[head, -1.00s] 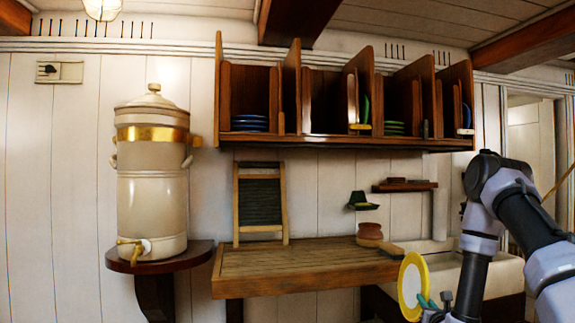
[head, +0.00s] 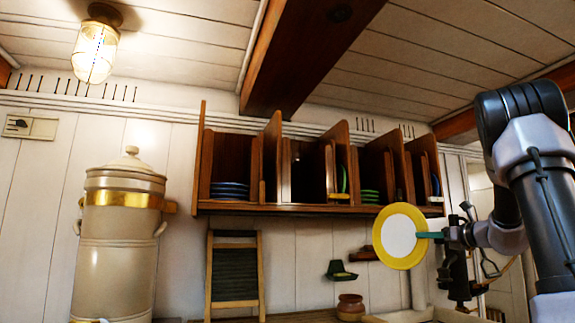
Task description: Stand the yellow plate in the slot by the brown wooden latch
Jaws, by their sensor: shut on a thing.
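The yellow plate (head: 383,237) has a wide yellow rim and a white centre. It is held on edge, its face toward the camera, in the air below the right part of the wall rack. My gripper (head: 430,235) is shut on its right rim. The brown wooden rack (head: 300,208) has several upright dividers and slots. A small brown upright piece (head: 262,192), which looks like the brown wooden latch, is at the front edge left of centre. The slot beside it is dark inside and looks empty.
Blue plates (head: 229,190) lie stacked in the left bay and green plates (head: 370,196) in another. A yellow latch (head: 340,196) and a pale latch (head: 435,199) sit on the rack front. A ceiling beam (head: 300,60) and lamp (head: 95,50) are above. A cream urn (head: 118,240) stands left.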

